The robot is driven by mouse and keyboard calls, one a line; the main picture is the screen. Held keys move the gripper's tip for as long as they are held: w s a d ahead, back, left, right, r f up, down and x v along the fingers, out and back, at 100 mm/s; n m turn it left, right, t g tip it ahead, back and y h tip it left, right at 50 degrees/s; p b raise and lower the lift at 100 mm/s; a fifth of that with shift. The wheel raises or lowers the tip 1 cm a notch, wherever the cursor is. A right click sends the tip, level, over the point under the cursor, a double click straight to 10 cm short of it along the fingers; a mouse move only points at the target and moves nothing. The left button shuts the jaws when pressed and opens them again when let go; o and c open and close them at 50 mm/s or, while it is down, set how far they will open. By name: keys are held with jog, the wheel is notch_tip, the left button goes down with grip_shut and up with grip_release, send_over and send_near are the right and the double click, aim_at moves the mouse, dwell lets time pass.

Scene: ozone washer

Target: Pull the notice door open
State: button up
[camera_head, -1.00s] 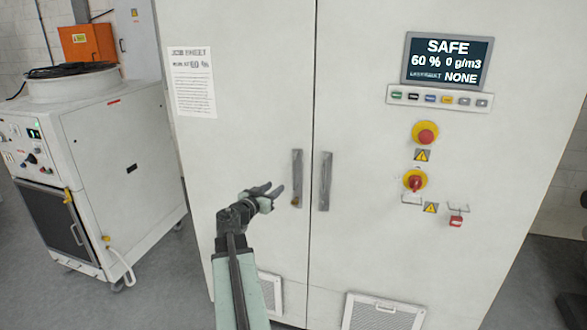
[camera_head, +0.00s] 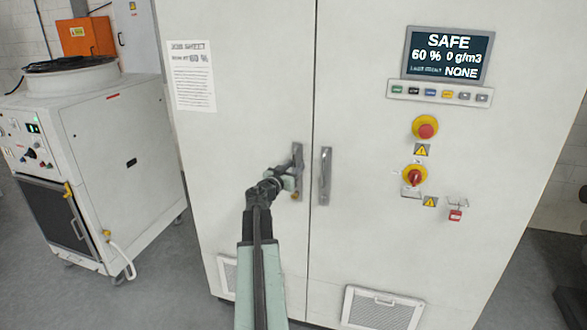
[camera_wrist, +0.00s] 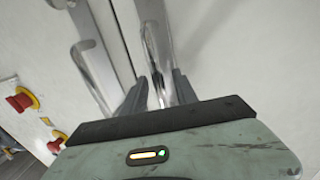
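The notice door (camera_head: 245,110) is the left door of the white cabinet, with a printed job sheet (camera_head: 192,75) on it. It stands shut, level with the right door. Its grey vertical handle (camera_head: 298,160) is near the seam between the doors; it also shows in the wrist view (camera_wrist: 152,42). My gripper (camera_head: 291,177) is at the lower part of this handle. In the wrist view my gripper (camera_wrist: 158,92) has its dark fingers apart, one on each side of the handle. Firm contact with the handle cannot be made out.
The right door's handle (camera_head: 325,175) is close beside. The right door bears a screen (camera_head: 447,56), an emergency button (camera_head: 425,127) and a red switch (camera_head: 414,176). A white wheeled machine (camera_head: 120,160) stands left of the cabinet, with grey floor between.

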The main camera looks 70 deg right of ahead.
jog(key=shift+c, duration=0.3)
grip_shut()
dwell(1.1)
